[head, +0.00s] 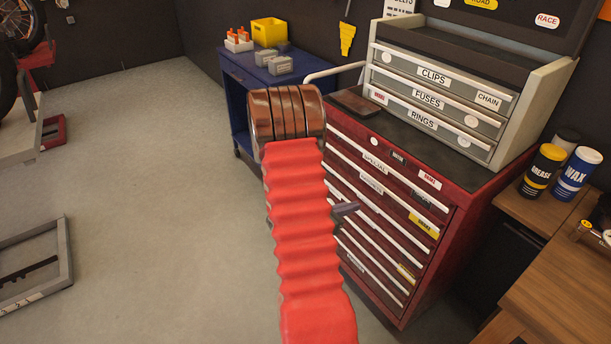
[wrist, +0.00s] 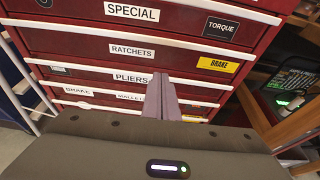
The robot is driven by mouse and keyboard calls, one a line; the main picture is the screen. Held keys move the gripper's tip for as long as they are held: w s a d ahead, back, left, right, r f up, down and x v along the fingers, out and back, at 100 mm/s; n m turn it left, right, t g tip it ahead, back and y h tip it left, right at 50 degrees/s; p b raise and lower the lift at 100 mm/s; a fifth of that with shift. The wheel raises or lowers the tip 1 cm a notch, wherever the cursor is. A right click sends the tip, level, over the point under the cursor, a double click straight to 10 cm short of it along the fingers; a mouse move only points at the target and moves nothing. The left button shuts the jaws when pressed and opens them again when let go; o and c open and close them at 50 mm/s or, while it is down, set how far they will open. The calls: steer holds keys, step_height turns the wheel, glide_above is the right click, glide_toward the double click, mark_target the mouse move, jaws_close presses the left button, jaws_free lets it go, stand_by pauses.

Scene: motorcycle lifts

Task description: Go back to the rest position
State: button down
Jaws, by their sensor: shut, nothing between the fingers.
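My gripper (wrist: 161,95) shows in the wrist view with its two grey fingers pressed together and nothing between them. It points at the drawer fronts of the red tool cabinet (wrist: 70,45), over the drawers labelled PLIERS and RATCHETS. In the head view my red ribbed arm stretches forward in front of the cabinet (head: 462,190) and hides part of its left side. A small dark tip, likely my fingers, sticks out to the right of the arm there. I cannot tell whether the fingers touch the cabinet. All the drawers that show look closed.
A grey tool chest (head: 440,95) stands on the cabinet. A blue cart (head: 232,90) with a yellow bin (head: 269,31) is behind my arm. A wooden bench (head: 560,280) with cans is close on the right. The floor (head: 150,180) on the left is open, with a lift frame (head: 68,265) at its edge.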

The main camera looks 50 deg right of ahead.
stand_by(0.3)
steer(key=s+a+m+g+y, duration=0.4)
steer(key=s+a+m+y, duration=0.25)
steer(key=a+m, duration=0.4)
steer(key=w+a+r+m+t+y, duration=0.2)
steer(key=w+a+r+t, duration=0.15)
steer(key=a, duration=0.55)
steer(key=w+a+r+m+t+y, duration=0.1)
steer(key=w+a+r+m+t, duration=0.15)
steer(key=a+r, duration=0.45)
steer(key=w+a+r+m+t+y, duration=0.1)
steer(key=w+a+r+t+y, duration=0.2)
steer(key=a, duration=0.8)
steer(key=w+a+r+n+t+y, duration=0.1)
steer(key=a+r+t, duration=0.4)
steer(key=a+r, duration=0.6)
steer(key=a, duration=0.2)
steer(key=shift+a+r+n, duration=0.3)
steer(key=shift+a+r, duration=0.1)
